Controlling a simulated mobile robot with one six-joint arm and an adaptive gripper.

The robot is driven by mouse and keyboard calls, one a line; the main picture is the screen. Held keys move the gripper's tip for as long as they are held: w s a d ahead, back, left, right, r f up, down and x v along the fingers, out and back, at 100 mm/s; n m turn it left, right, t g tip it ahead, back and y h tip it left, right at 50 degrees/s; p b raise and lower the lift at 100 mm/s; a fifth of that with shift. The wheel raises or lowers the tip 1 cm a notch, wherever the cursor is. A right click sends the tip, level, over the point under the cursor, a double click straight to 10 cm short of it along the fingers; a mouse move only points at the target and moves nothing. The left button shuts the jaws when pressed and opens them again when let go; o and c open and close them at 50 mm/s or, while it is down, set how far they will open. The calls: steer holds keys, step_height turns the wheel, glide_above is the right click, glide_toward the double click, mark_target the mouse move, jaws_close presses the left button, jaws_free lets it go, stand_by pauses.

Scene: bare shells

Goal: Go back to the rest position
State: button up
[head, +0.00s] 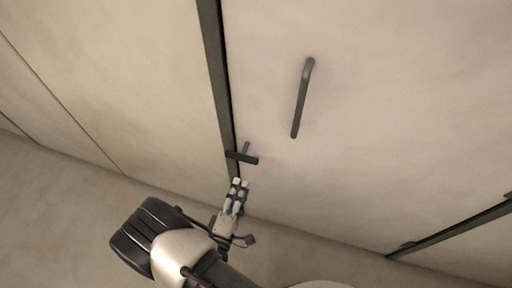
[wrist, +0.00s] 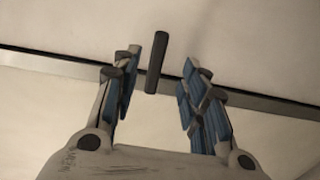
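My gripper (head: 240,184) is in the lower middle of the head view, just below a small dark lever handle (head: 241,156) on a pale door (head: 375,120). In the wrist view my gripper (wrist: 160,92) has its two blue-padded fingers spread wide, with nothing between the pads. The dark handle (wrist: 157,62) stands beyond the fingertips in that view, in line with the gap. I cannot tell from the head view whether a finger touches the handle, but the wrist view shows them apart.
A long dark pull bar (head: 302,98) is fixed on the door, right of the lever. A dark frame strip (head: 216,80) runs along the door's left edge. Pale wall panels (head: 120,75) fill the left. Bare floor (head: 60,205) lies at the lower left.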

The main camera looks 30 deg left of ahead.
steer(key=w+d+r+m+g+h, duration=0.1)
steer(key=w+d+r+m+h, duration=0.6)
steer(key=w+d+r+h, duration=0.5)
steer(key=d+r+m+g+h, duration=0.45)
steer(key=d+r+g, duration=0.35)
steer(key=d, duration=0.4)
steer(key=s+d+r+m+g+y, duration=0.25)
steer(key=s+d+r+g, duration=0.2)
steer(key=d, duration=0.25)
steer(key=s+d+r+m+g+y, duration=0.25)
steer(key=s+d+m, duration=0.2)
steer(key=d, duration=0.25)
steer(key=s+r+m+t+y, duration=0.2)
steer(key=s+r+t+y, duration=0.1)
steer(key=s+r+y, duration=0.3)
steer(key=shift+s+r+y, duration=0.2)
steer(key=shift+s+y, duration=0.1)
steer(key=shift+y, duration=0.25)
